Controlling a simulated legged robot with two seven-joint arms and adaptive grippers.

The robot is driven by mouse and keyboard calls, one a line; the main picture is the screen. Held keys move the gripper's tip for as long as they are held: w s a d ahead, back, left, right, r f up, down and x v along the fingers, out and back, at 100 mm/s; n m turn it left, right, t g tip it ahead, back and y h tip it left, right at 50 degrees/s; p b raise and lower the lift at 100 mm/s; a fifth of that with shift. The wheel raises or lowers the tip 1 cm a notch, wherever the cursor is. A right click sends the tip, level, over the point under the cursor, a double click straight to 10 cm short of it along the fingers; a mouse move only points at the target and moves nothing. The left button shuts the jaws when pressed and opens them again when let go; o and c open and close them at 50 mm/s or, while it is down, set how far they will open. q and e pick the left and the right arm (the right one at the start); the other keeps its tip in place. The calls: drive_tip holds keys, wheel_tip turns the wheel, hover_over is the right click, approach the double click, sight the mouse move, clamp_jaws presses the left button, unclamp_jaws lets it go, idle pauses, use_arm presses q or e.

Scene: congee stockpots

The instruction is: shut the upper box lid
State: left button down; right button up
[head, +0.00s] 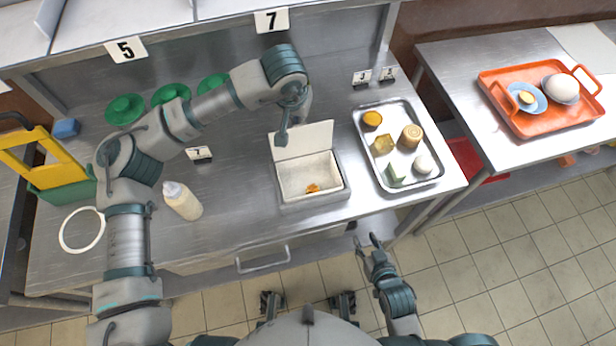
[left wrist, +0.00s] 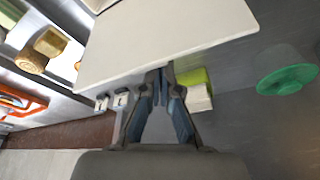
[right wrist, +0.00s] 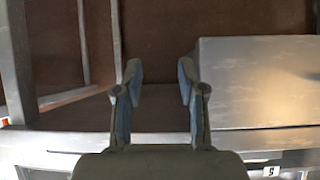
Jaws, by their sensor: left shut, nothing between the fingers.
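A white box (head: 313,197) stands on the steel counter with its lid (head: 304,141) raised at the back edge, roughly upright. A small orange piece lies inside the box. My left gripper (head: 281,138) is shut and empty beside the upper left part of the lid; the head view does not show clearly whether it touches. In the left wrist view the lid (left wrist: 165,35) fills the upper middle, and the shut fingertips (left wrist: 160,75) are close to its edge. My right gripper (head: 367,241) is open and empty in front of the counter, low and away from the box.
A metal tray (head: 441,176) with several food pieces stands right of the box. A bottle (head: 182,201), a white ring (head: 62,233) and green lids (head: 124,110) are on the left. An orange tray (head: 515,123) sits on the right table. Counter is clear between bottle and box.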

sight(302, 131)
use_arm(q)
drive_tip(key=shift+s+d+r+p, duration=0.1)
drive_tip(key=shift+s+d+p, duration=0.05)
drive_tip(key=shift+s, duration=0.55)
drive_tip(key=shift+s+d+r+p, duration=0.1)
drive_tip(key=shift+s+d+p, duration=0.1)
drive_tip(key=shift+s, duration=0.45)
drive_tip(key=shift+s+d+r+p, duration=0.1)
drive_tip(key=shift+s+d, duration=0.05)
drive_tip(key=shift+s, duration=0.55)
use_arm(e)
drive_tip(key=shift+r, duration=0.65)
drive_tip(key=shift+w, duration=0.1)
use_arm(q)
wheel_tip(302, 131, up, 8)
drive_tip(key=p, duration=0.4)
drive_tip(key=shift+p, duration=0.35)
use_arm(e)
wheel_tip(302, 131, up, 6)
drive_tip(key=shift+w+r+t, duration=0.15)
drive_tip(key=shift+w+t, duration=0.15)
use_arm(q)
drive_tip(key=shift+w+f, duration=0.1)
